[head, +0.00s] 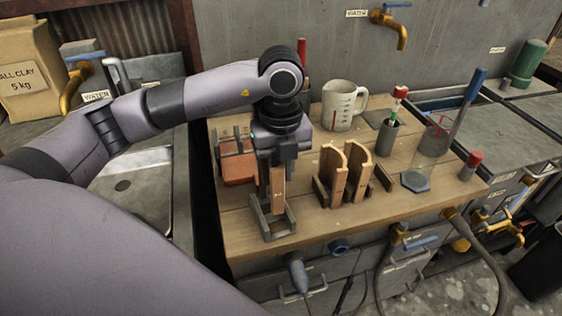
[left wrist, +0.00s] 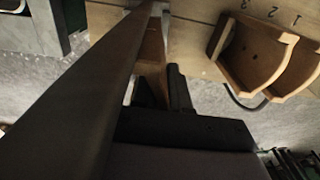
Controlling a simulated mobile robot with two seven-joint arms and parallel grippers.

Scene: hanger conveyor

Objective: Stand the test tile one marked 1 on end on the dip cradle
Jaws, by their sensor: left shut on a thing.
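My left gripper (head: 275,170) points down and is shut on a flat tan test tile (head: 277,190). The tile hangs upright, its lower end between the low grey walls of the dip cradle (head: 290,216), at the front left of the wooden bench top. I cannot tell whether its foot rests on the cradle floor. No number is readable on it. Part of the held tile (left wrist: 152,48) also shows between the fingers in the left wrist view. Two curved tan tiles (head: 334,172) stand in a dark rack to the right. The right gripper is not in view.
Reddish-brown blocks (head: 238,168) lie close left of the gripper. A white measuring jug (head: 342,105), a grey holder (head: 388,135) and a clear cylinder (head: 432,138) stand at the back and right. A sink lies left.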

